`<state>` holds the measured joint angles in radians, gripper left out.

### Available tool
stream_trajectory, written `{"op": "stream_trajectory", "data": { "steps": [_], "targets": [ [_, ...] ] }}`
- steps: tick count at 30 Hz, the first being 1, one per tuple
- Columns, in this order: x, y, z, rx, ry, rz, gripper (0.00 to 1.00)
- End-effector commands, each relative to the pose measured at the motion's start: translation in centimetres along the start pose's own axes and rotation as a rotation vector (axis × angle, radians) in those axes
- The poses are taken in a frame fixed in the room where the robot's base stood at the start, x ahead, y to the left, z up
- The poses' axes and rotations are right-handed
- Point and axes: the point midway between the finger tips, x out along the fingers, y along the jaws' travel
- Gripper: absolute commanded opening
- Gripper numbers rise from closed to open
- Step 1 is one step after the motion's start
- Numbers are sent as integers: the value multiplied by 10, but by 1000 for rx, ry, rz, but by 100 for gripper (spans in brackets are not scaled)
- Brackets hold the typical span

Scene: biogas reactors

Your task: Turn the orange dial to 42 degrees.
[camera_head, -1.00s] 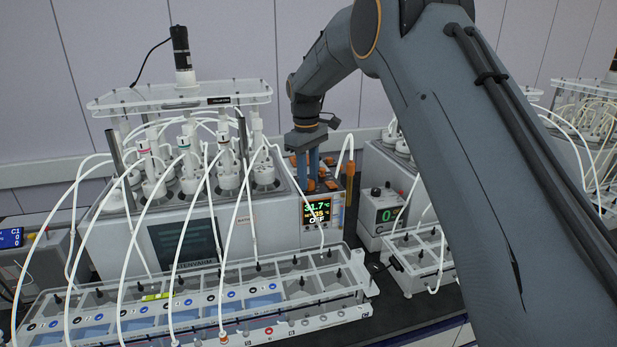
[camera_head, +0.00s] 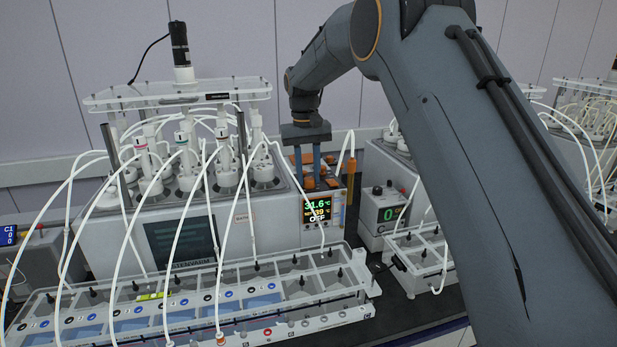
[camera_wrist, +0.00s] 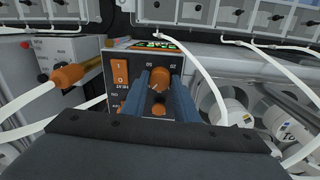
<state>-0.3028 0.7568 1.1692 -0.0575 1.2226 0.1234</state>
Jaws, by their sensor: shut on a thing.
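The orange dial (camera_wrist: 160,77) sits on the panel of a heater unit, between the two blue fingers of my gripper (camera_wrist: 160,84) in the wrist view. The fingers are closed on its sides. In the head view my gripper (camera_head: 307,180) points down at the top of the unit, and the fingers largely hide the dial. The unit's display (camera_head: 317,211) shows 31.6 °C on top, a yellow line that appears to read 39, and OFF below. In the wrist view only part of the display (camera_wrist: 155,45) shows.
An orange rocker switch (camera_wrist: 120,75) is left of the dial in the wrist view. An orange-sleeved tube fitting (camera_head: 350,180) stands close right of my gripper. White tubes loop over the reactor bath (camera_head: 240,222) and the clear-walled tray (camera_head: 330,258). A small box with a black knob (camera_head: 385,208) stands to the right.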

Motion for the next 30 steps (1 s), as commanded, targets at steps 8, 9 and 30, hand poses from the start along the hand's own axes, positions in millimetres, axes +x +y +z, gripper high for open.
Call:
{"op": "stream_trajectory", "data": {
  "steps": [8, 9, 30],
  "targets": [
    [-1, 0, -2, 224, -8, -1, 5],
    [-1, 0, -2, 250, -10, -1, 5],
    [-2, 0, -2, 427, -18, -1, 5]
  ]
}}
